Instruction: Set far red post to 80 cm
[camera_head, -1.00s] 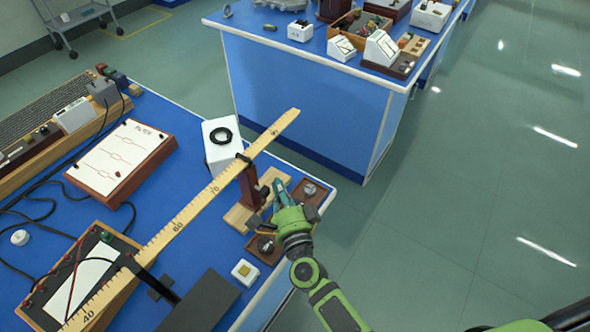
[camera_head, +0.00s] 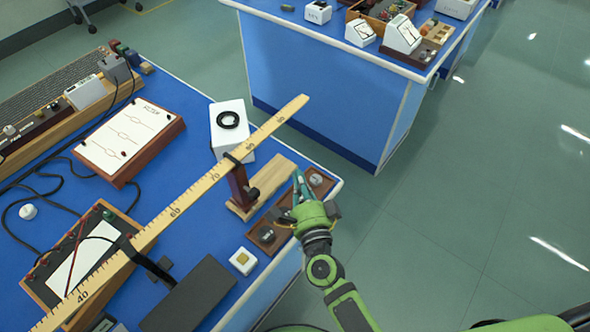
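The far red post (camera_head: 238,187) stands upright on a wooden rail (camera_head: 274,178). Its black top meets the yellow ruler (camera_head: 192,198) between the 70 mark and the ruler's far end, short of where 80 appears to be; the exact reading is too small to tell. A dark knob shows on its right side. My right gripper (camera_head: 298,184) is to the right of the post, apart from it, over the dark wooden tray at the bench edge. Its teal fingers overlap in this view, so their opening is unclear. My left gripper is not in view.
A white box with a black ring (camera_head: 230,143) stands just behind the post. The brown tray (camera_head: 268,236) with metal pieces lies below my gripper. A small white block (camera_head: 243,260) and a dark grey box (camera_head: 190,297) are nearer. A second blue bench (camera_head: 320,95) stands beyond a floor gap.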

